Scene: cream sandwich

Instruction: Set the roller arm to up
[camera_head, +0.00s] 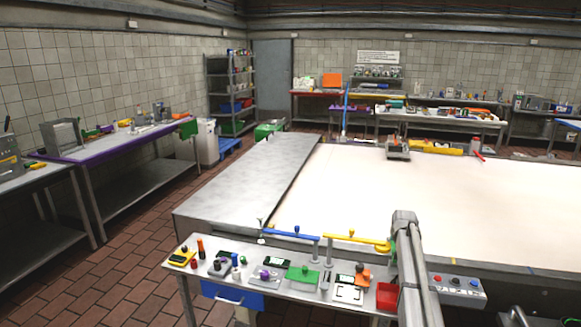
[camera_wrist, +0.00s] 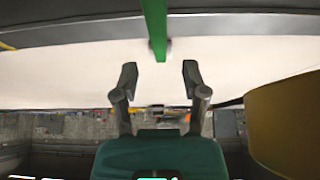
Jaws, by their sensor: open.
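My gripper (camera_wrist: 160,78) is open and empty in the wrist view, its two fingers apart. A green bar (camera_wrist: 155,25) comes in from the top, its lower end just beyond the gap between the fingers. A large yellow part (camera_wrist: 290,120) stands close at right. In the head view, a blue bar (camera_head: 290,234) and a yellow bar (camera_head: 352,241) lie nearly level on posts along the white surface's near edge. I cannot tell for sure which part is the roller arm. My grey arm crosses beside the yellow bar's right end and hides what is behind it.
A narrow bench (camera_head: 230,292) with several small tools and a red bin (camera_head: 387,295) stands in front. A button panel (camera_head: 457,288) is at right. The wide white surface (camera_head: 420,210) is mostly clear; a metal plate (camera_head: 250,180) lies left of it.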

